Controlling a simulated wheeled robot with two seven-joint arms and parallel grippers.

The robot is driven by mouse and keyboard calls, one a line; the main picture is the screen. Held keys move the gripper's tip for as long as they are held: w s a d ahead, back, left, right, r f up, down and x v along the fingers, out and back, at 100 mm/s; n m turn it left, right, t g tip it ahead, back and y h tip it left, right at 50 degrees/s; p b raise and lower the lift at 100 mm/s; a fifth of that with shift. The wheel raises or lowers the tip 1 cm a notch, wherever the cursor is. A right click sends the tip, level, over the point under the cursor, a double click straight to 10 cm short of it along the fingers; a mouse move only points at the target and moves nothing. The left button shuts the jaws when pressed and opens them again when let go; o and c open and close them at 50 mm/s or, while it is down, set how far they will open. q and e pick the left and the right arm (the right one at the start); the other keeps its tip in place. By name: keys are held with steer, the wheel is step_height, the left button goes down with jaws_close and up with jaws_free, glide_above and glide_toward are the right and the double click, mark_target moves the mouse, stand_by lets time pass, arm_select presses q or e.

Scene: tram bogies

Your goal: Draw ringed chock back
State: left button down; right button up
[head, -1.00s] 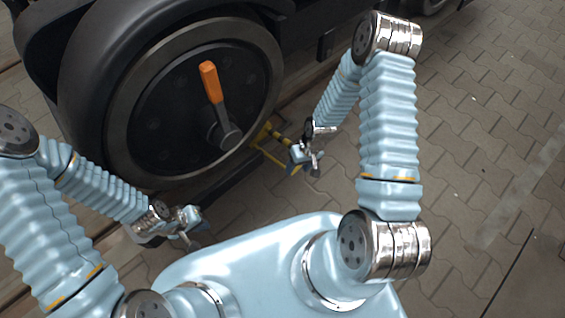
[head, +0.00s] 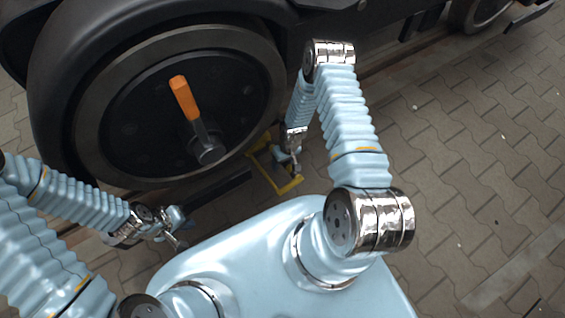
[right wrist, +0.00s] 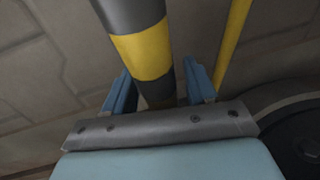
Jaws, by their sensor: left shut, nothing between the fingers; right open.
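A yellow frame (head: 289,186), seemingly the chock, is on the ground beside the large dark wheel (head: 130,110). In the right wrist view a bar with dark grey and yellow bands (right wrist: 143,52) runs between my right fingers, and a plain yellow bar (right wrist: 233,40) passes to their right. My right gripper (head: 291,168) is open over the frame; in its wrist view (right wrist: 160,92) the fingers stand either side of the banded bar. I cannot tell whether they touch it. My left gripper (head: 180,228) is shut and empty, away from the frame. The chock's wheel end is partly hidden.
An orange-handled lever (head: 184,98) sticks out from the wheel hub. A dark rail (head: 215,188) runs along the ground below the wheel. The vehicle's dark underframe spans the top. Paved ground (head: 470,160) at the right is clear.

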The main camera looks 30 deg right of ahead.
steer(key=shift+c, duration=0.3)
jaws_close()
steer(key=d+b, duration=0.1)
steer(key=d, duration=0.1)
steer(key=d+b, duration=0.1)
steer(key=d, duration=0.1)
steer(key=d+b, duration=0.1)
steer(key=d, duration=0.1)
steer(key=shift+w+d+f, duration=0.15)
steer(key=shift+w+d, duration=0.15)
steer(key=shift+d, duration=0.5)
steer(key=shift+o, duration=0.3)
jaws_free()
step_height(320, 180, up, 14)
steer(key=d+p, duration=0.1)
steer(key=d, duration=0.1)
steer(key=shift+d, duration=0.25)
